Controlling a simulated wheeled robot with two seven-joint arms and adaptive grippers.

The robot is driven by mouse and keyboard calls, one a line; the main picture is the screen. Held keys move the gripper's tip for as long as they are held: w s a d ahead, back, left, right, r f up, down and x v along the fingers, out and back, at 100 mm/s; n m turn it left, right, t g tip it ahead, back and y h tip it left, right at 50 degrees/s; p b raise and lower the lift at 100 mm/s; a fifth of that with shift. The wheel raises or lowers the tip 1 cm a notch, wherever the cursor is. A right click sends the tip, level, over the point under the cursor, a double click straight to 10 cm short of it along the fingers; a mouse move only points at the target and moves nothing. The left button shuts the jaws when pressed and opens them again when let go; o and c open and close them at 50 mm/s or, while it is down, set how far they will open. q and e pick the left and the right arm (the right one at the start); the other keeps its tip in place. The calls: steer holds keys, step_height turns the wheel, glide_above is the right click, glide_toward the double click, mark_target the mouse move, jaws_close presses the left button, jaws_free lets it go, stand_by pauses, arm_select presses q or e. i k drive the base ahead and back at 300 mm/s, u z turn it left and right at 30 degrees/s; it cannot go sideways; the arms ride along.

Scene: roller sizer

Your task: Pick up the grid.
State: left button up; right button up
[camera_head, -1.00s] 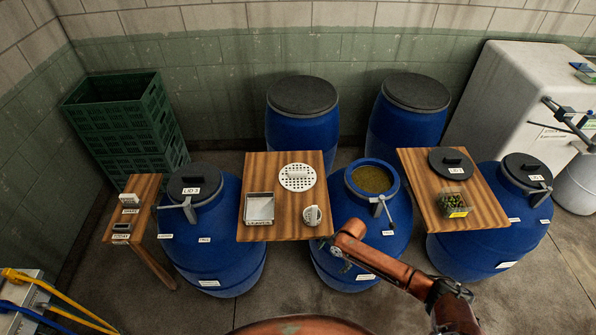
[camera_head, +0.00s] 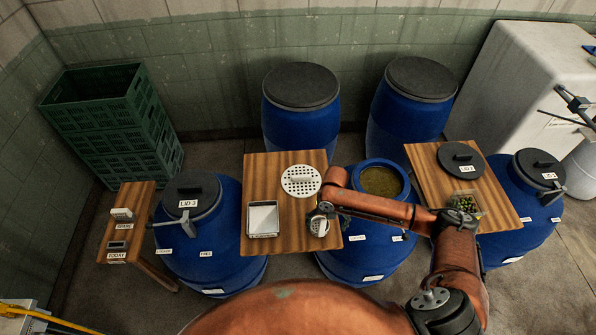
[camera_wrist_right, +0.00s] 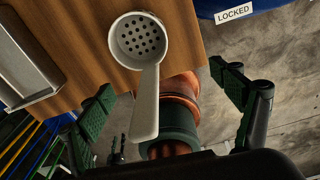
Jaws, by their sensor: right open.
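The grid (camera_head: 301,181), a round white perforated plate with a raised handle, lies flat on the middle wooden board (camera_head: 262,171). My right gripper (camera_head: 325,209) is over the near right corner of that board, closer to me than the grid and apart from it. A perforated scoop (camera_head: 319,227) lies below this gripper. In the right wrist view, the gripper (camera_wrist_right: 163,88) has its two fingers wide apart and empty, with the scoop (camera_wrist_right: 146,75) between and beyond them. The grid is outside the wrist view. My left gripper is not in view.
A metal tray (camera_head: 263,219) sits on the board left of the scoop. An open blue barrel (camera_head: 384,181) stands right of the board, under my right arm. The right board (camera_head: 431,169) holds a dark lid (camera_head: 461,158) and a container of green pieces (camera_head: 466,201).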

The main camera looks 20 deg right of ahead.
mark_target(299, 181)
steer(key=i, duration=1.05)
